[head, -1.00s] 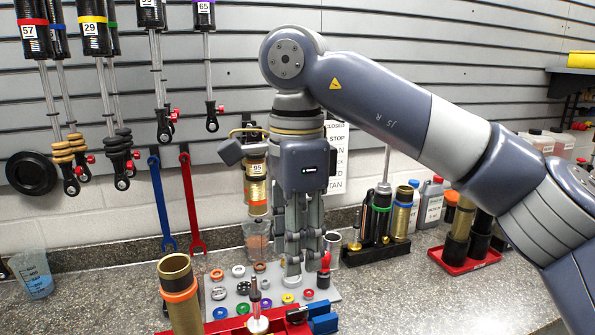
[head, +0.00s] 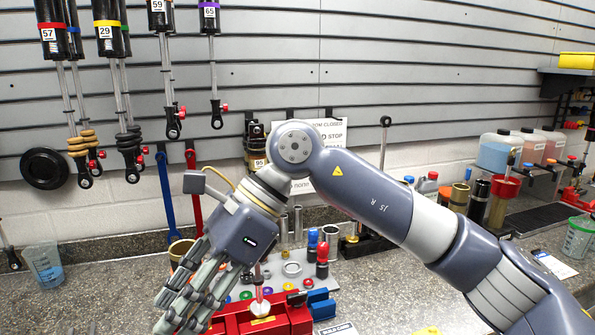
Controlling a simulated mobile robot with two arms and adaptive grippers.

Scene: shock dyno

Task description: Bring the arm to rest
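My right arm comes in from the right side of the head view. Its gripper (head: 186,298) hangs tilted down and to the left, at the left end of the red vise-like block on the bench. The fingers are long and extended rather than curled, with nothing seen between them. They hide part of the bench and the brass tube behind. Whether a fingertip touches anything is not clear. My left gripper is not in view.
Below the gripper's right side are the red vise (head: 262,318) and a tray of small coloured parts. A clear cup (head: 43,268) stands at the left. Shocks hang on the slatted wall (head: 420,70). Bottles (head: 496,152) and a measuring cup (head: 578,238) stand at the right.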

